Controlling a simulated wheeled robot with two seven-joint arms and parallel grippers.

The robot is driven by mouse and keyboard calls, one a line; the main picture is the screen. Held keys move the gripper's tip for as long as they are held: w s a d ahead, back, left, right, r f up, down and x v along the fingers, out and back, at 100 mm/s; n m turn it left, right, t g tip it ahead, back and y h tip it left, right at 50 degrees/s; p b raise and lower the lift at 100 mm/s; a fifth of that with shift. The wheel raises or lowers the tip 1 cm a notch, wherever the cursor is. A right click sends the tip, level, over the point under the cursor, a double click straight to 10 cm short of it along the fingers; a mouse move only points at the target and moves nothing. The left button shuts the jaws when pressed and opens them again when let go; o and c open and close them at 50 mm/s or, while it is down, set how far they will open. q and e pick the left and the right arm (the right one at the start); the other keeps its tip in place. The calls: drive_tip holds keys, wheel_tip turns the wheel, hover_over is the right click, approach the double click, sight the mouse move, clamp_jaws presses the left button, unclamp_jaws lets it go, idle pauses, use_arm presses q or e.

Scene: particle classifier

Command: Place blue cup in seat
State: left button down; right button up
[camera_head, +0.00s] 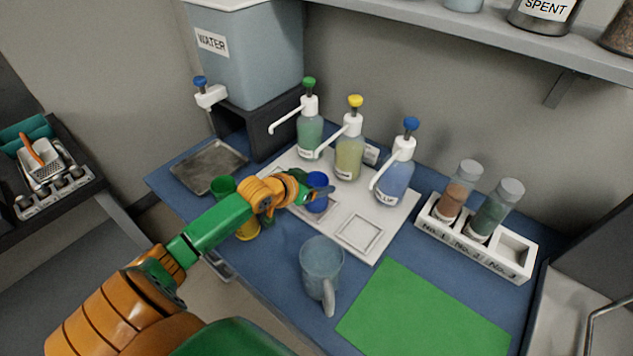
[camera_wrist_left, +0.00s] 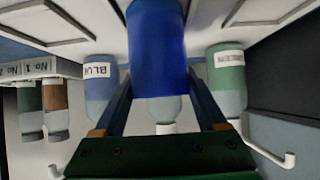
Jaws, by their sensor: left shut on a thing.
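The blue cup (camera_head: 318,182) is held by my left gripper (camera_head: 314,193), over or on the white seat board (camera_head: 392,222). My left gripper is shut on it; in the left wrist view the blue cup (camera_wrist_left: 157,50) stands between the two fingers (camera_wrist_left: 160,100). One square seat (camera_head: 360,233) on the board is empty. Another square seat lies around the cup, partly hidden by the cup and gripper. I cannot tell whether the cup's base touches the board. My right gripper is out of view.
Green (camera_head: 309,135), yellow (camera_head: 349,155) and blue (camera_head: 395,178) pump bottles stand behind the cup. A green cup (camera_head: 222,185) and yellow cup (camera_head: 248,228) are near my left arm. A grey mug (camera_head: 321,268) stands in front. A vial rack (camera_head: 475,247) is right.

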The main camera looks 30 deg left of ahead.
use_arm(q)
drive_tip(key=shift+f, duration=0.1)
unclamp_jaws()
drive_tip(key=shift+r, duration=0.2)
drive_tip(key=d+p+v, duration=0.1)
drive_tip(key=p+v, duration=0.1)
drive_tip(key=v, duration=1)
drive_tip(key=shift+a, duration=0.45)
drive_tip(key=shift+s+f, duration=0.1)
drive_tip(key=shift+f, duration=0.05)
